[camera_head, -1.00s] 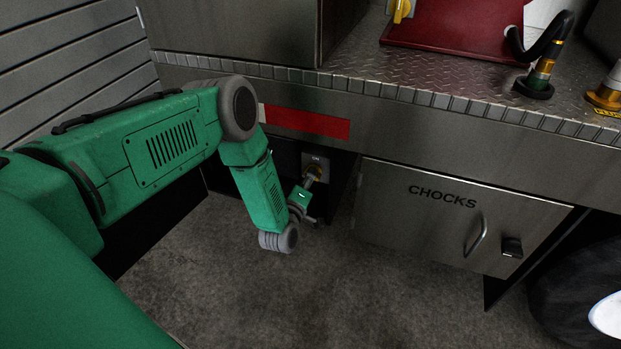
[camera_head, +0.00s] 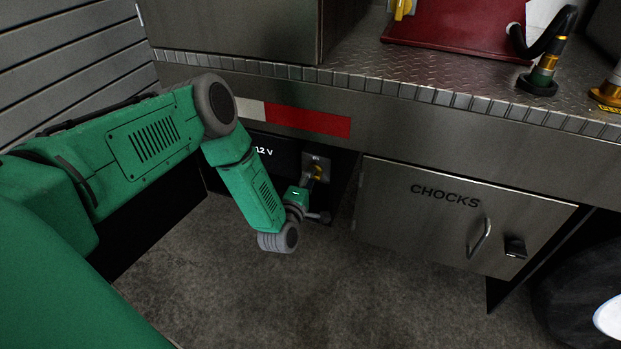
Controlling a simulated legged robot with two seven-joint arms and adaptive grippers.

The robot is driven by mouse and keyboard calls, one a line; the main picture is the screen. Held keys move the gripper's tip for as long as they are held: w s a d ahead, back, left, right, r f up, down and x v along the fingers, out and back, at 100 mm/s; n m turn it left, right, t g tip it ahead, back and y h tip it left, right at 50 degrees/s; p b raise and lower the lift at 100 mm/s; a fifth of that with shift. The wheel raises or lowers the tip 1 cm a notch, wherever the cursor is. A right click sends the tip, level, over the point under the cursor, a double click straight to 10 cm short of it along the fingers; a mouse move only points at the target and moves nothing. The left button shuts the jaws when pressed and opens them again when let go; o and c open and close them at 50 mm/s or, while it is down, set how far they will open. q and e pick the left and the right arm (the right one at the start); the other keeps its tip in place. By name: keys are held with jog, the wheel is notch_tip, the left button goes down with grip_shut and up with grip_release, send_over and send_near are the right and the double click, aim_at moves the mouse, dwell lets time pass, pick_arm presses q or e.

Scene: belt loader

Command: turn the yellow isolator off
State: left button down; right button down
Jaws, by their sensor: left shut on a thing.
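The yellow isolator (camera_head: 317,172) sits on a small grey plate (camera_head: 317,160) under the red and white stripe, beside the dark panel marked "12 V". Only a bit of its yellow shows, and the lettering on the plate is too small to read surely. My left gripper (camera_head: 313,180) reaches it from the lower left and is shut on it. The fingers hide most of the isolator, so its exact angle cannot be told. My right gripper does not show.
The closed CHOCKS locker (camera_head: 445,222) with its handle (camera_head: 478,238) is to the right. Above is a metal tread deck (camera_head: 430,80) with a red board (camera_head: 455,25) and a black hose (camera_head: 545,50). The floor (camera_head: 280,300) below is clear.

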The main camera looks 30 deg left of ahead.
pick_arm(q)
jog(key=shift+s+f, duration=0.25)
jog(key=shift+f, duration=0.15)
jog(key=c, duration=1.5)
grip_release()
jog(key=shift+c, duration=0.2)
jog(key=shift+w+r, duration=0.1)
jog(key=shift+r, duration=0.05)
jog(key=v, duration=1.2)
